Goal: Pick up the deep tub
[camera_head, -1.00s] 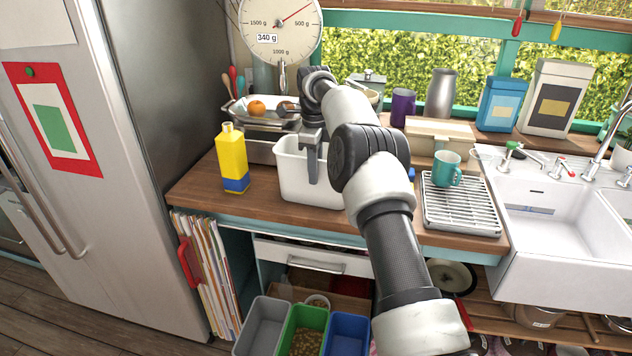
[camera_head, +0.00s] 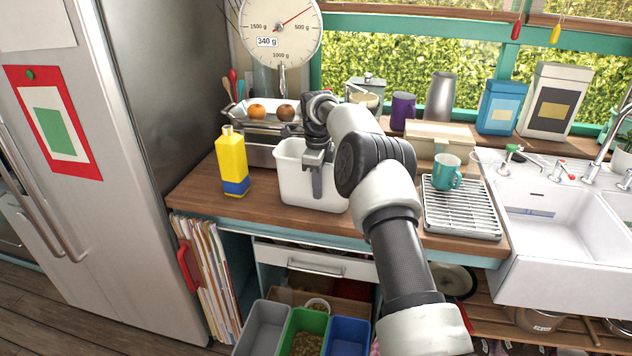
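The deep tub (camera_head: 296,182) is a white, open-topped, upright container on the wooden counter, left of my arm in the head view. My gripper (camera_head: 317,176) is at the tub's front rim, pointing down. One grey finger shows in front of the tub's outer front wall. The other finger is hidden, so I cannot tell whether the gripper is open or closed on the wall. My gripper and arm cover part of the tub's rim and right side.
A yellow bottle (camera_head: 232,162) stands left of the tub. Behind are a scale (camera_head: 281,35) and a tray with fruit (camera_head: 257,112). To the right are a drying rack (camera_head: 461,215), a teal mug (camera_head: 447,172) and a sink (camera_head: 545,225). Bare counter (camera_head: 262,200) lies between bottle and tub.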

